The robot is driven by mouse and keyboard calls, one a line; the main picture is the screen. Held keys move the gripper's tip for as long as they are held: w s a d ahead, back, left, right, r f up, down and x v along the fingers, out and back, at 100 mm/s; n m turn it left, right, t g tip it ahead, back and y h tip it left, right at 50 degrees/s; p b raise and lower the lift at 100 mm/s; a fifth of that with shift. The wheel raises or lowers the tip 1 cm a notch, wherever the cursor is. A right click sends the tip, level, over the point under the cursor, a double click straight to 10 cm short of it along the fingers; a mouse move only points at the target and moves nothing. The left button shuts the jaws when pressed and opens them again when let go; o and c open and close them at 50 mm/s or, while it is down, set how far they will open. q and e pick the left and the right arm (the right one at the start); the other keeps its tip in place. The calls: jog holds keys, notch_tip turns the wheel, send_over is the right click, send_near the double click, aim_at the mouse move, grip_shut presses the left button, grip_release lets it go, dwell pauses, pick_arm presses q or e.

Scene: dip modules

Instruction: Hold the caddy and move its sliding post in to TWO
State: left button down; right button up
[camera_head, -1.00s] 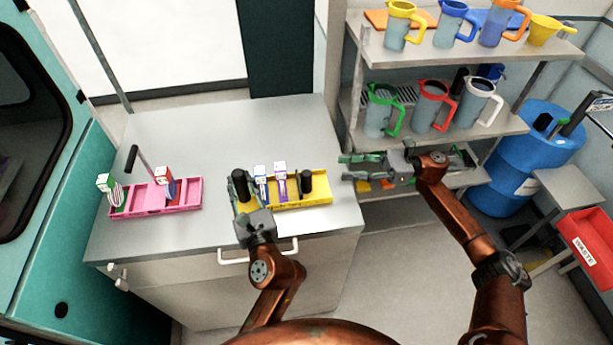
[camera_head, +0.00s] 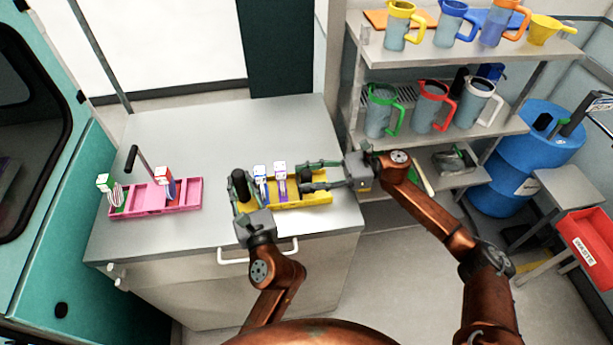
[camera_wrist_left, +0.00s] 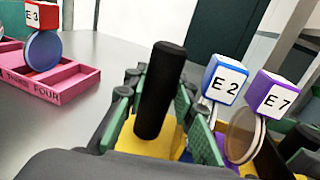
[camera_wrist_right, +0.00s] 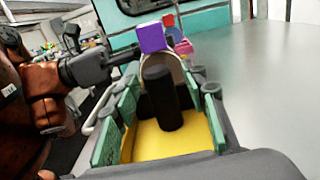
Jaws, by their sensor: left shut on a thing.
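The yellow caddy (camera_head: 318,186) sits near the front right of the grey bench. My left gripper (camera_head: 242,189) is shut on the black upright handle (camera_wrist_left: 160,92) at the caddy's left end. The black sliding post (camera_wrist_right: 162,98) stands toward the caddy's right end. My right gripper (camera_head: 305,176) is around the post, with one green finger on each side; in the right wrist view gaps show between the fingers and the post, so it is open. Two tagged dip modules, the blue E2 (camera_wrist_left: 225,80) and the purple E7 (camera_wrist_left: 275,95), stand in the caddy between handle and post.
A pink caddy (camera_head: 186,209) with two tagged modules and a black handle stands at the left of the bench. A shelf (camera_head: 470,138) with several jugs is at the right. The back of the bench (camera_head: 240,125) is clear.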

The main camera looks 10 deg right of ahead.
jog(key=shift+a, duration=0.1)
jog(key=shift+c, duration=0.5)
grip_shut()
